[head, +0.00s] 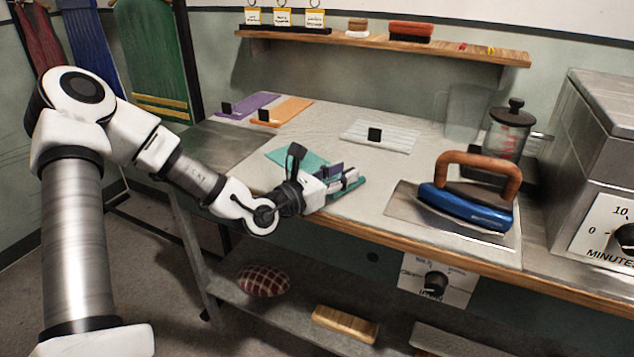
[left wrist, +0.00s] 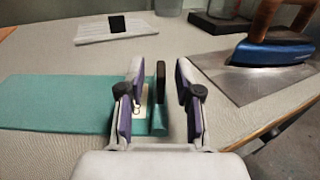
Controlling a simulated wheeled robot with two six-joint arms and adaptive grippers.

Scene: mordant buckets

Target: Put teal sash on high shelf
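The teal sash (head: 290,157) lies flat on the padded table, partly hidden by my left gripper in the head view. In the left wrist view the sash (left wrist: 55,104) reaches from the left to the gripper, with an upright black tab (left wrist: 160,82) at its near end. My left gripper (head: 350,178) is low over the sash. In the left wrist view its fingers (left wrist: 163,95) stand apart on either side of the tab, with gaps showing. The high shelf (head: 480,52) is a wooden board on the back wall. My right gripper is not in view.
A blue iron (head: 465,205) on a metal plate stands to the right. Purple (head: 250,105), orange (head: 285,110) and white (head: 385,135) cloths lie behind. A glass press (head: 508,130) stands at the back right. The shelf holds labelled cards (head: 283,17) and brushes (head: 410,30), with free room at its right.

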